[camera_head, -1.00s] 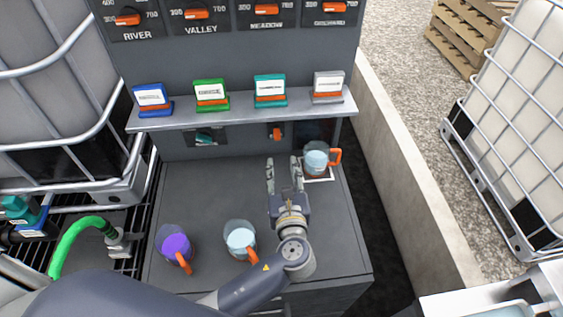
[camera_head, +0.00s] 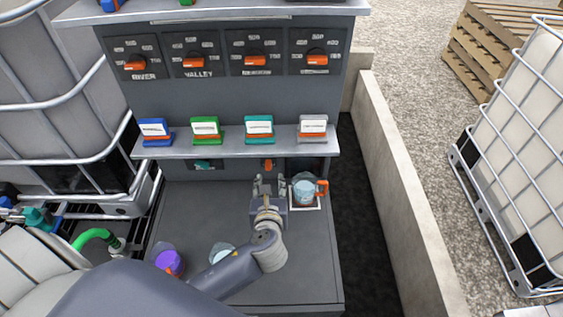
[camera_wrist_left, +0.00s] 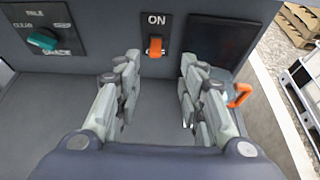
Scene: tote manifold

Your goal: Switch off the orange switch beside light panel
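The orange switch (camera_head: 268,165) sits on the dark panel under the shelf, and in the left wrist view the orange switch (camera_wrist_left: 155,47) is below the word ON. A dark panel (camera_wrist_left: 222,40), which may be the light panel, is just right of it. My left gripper (camera_head: 269,180) is open and empty, pointing at the switch. In the left wrist view its fingers (camera_wrist_left: 155,75) stand apart on either side below the switch, with no contact visible. My right gripper is not in view.
A pitcher (camera_head: 304,190) with an orange handle stands right of my gripper. Two more pitchers (camera_head: 168,259) (camera_head: 222,252) stand near the front. A teal knob (camera_wrist_left: 43,39) is left of the switch. A shelf (camera_head: 240,147) with several coloured card holders overhangs the switch.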

